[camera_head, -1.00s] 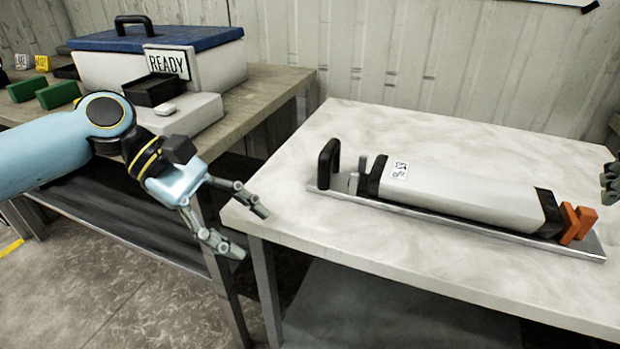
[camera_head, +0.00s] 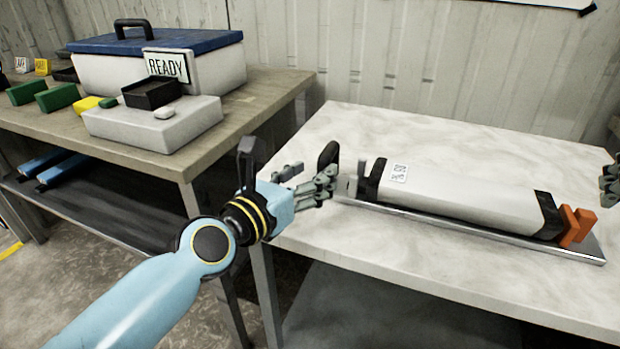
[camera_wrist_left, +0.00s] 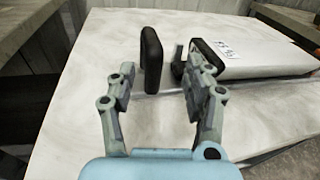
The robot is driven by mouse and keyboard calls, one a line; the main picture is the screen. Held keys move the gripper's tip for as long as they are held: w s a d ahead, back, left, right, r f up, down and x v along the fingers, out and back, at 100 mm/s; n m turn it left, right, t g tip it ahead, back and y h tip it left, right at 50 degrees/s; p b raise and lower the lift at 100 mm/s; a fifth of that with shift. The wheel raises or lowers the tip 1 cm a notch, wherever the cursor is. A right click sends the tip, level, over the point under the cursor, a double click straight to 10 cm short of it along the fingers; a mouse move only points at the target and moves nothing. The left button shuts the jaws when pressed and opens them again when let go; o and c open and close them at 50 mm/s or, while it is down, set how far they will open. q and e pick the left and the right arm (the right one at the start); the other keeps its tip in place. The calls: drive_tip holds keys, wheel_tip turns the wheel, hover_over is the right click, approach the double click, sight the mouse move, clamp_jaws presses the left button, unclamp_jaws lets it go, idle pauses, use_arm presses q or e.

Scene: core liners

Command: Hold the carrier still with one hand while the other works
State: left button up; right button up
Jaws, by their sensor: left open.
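The carrier (camera_head: 592,251) is a long metal tray on the pale table, with a black upright handle (camera_head: 328,156) at its left end. A grey core liner (camera_head: 455,190) with black end bands and a small label lies along it. Orange pieces (camera_head: 577,225) stand at its right end. My left gripper (camera_head: 318,186) is open at the handle end. In the left wrist view the handle (camera_wrist_left: 152,60) shows between the open fingers (camera_wrist_left: 160,72), with gaps on both sides; contact is not visible. My right gripper (camera_head: 609,184) shows only partly at the right edge; its jaws are unclear.
A second table (camera_head: 262,90) at the left holds a blue-lidded box (camera_head: 105,72) marked READY, a white block (camera_head: 150,128) with a black tray (camera_head: 152,93), and green blocks (camera_head: 57,97). The pale table (camera_head: 450,140) is clear behind the carrier.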

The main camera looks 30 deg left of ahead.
sight(332, 148)
use_arm(q)
drive_tip(key=n+y, duration=0.2)
drive_tip(key=n+t+y, duration=0.1)
drive_tip(key=shift+s+d+n+y, duration=0.3)
drive_tip(key=shift+n, duration=0.1)
drive_tip(key=shift+w, duration=0.1)
drive_tip(key=w, duration=0.7)
drive_tip(key=w+a, duration=0.1)
drive_tip(key=w, duration=0.2)
drive_tip(key=shift+w, duration=0.2)
clamp_jaws()
idle(0.6)
